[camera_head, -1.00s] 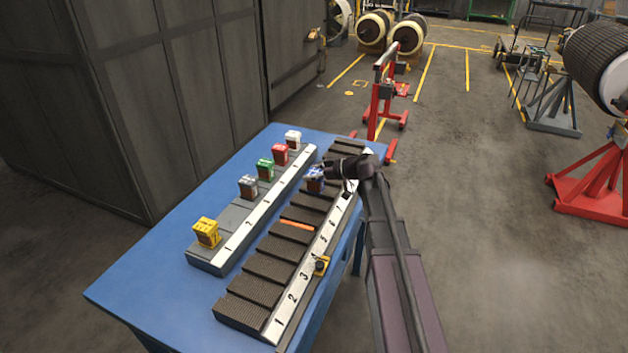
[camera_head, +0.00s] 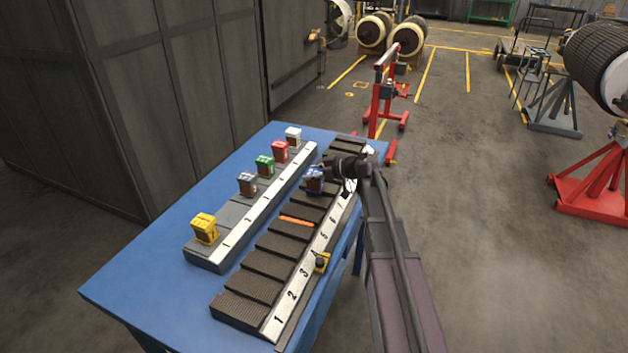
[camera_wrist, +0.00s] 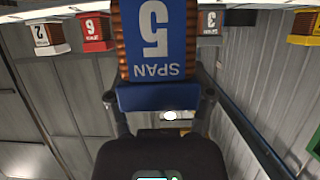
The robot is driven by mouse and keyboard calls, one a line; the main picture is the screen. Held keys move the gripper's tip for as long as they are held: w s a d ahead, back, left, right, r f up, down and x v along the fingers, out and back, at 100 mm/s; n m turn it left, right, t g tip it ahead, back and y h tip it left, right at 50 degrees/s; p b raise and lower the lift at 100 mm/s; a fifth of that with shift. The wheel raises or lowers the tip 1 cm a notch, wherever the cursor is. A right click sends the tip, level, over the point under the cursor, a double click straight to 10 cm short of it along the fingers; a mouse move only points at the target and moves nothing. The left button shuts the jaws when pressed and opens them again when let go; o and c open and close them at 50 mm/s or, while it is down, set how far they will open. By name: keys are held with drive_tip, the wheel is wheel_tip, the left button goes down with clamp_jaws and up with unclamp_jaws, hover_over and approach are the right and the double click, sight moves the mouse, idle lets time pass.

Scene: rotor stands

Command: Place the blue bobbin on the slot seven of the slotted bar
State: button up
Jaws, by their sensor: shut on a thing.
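The blue bobbin (camera_head: 314,181) is in my gripper, above the slotted bar (camera_head: 270,326) near the part marked 7. In the wrist view the bobbin (camera_wrist: 155,45) shows a blue face with "5" and "SPAN", upside down, and copper-coloured sides. My gripper (camera_head: 327,178) is shut on it; the fingers (camera_wrist: 158,98) lie on both sides of its blue end. The slotted bar has dark ribbed slots and a white numbered strip. The arm partly covers the higher numbers. I cannot tell whether the bobbin touches the slot surface.
A second numbered rack (camera_head: 205,262) on the left holds yellow (camera_head: 204,228), grey (camera_head: 247,184), green (camera_head: 265,166), red (camera_head: 280,151) and white (camera_head: 293,136) bobbins. An orange strip (camera_head: 297,221) lies across the bar. A yellow-black piece (camera_head: 321,262) sits on its right edge. The blue table (camera_head: 140,285) is clear at front left.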

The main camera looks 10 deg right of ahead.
drive_tip(key=shift+f, duration=0.45)
drive_tip(key=shift+f+b, duration=0.1)
drive_tip(key=shift+b, duration=0.2)
drive_tip(key=o, duration=1.3)
drive_tip(key=shift+r, duration=0.25)
drive_tip(key=shift+s+d+r+p, duration=0.15)
drive_tip(key=shift+s+d+p, duration=0.1)
drive_tip(key=shift+d+p, duration=0.15)
drive_tip(key=p+v, duration=0.4)
drive_tip(key=v, duration=0.7)
